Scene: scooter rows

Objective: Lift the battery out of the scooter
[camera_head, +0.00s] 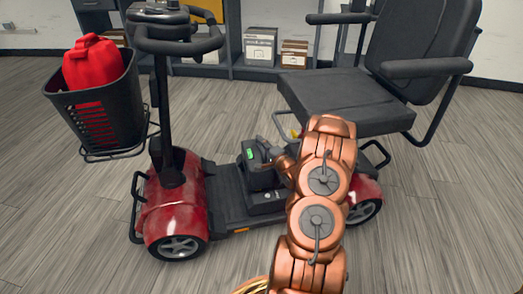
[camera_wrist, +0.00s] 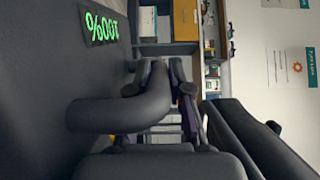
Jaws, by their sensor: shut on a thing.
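The red scooter (camera_head: 183,218) stands side-on in the head view. Its dark battery (camera_head: 247,166) has a lit green display and is at the middle of the scooter, above the floorboard and left of the seat. My gripper (camera_head: 270,161) is shut on the battery at its right side. In the wrist view, the battery (camera_wrist: 75,60) fills the left, with green "100%" on its display. Its thick dark handle (camera_wrist: 115,115) reaches between the fingers of my gripper (camera_wrist: 168,88). I cannot tell whether the battery's underside touches the dark housing (camera_head: 265,200) below it.
The seat (camera_head: 335,100) overhangs close to my arm on the right. The steering column (camera_head: 161,110) rises at left, with a basket (camera_head: 110,115) holding a red container (camera_head: 93,62). Shelves with boxes (camera_head: 260,47) stand behind. The floor in front is clear.

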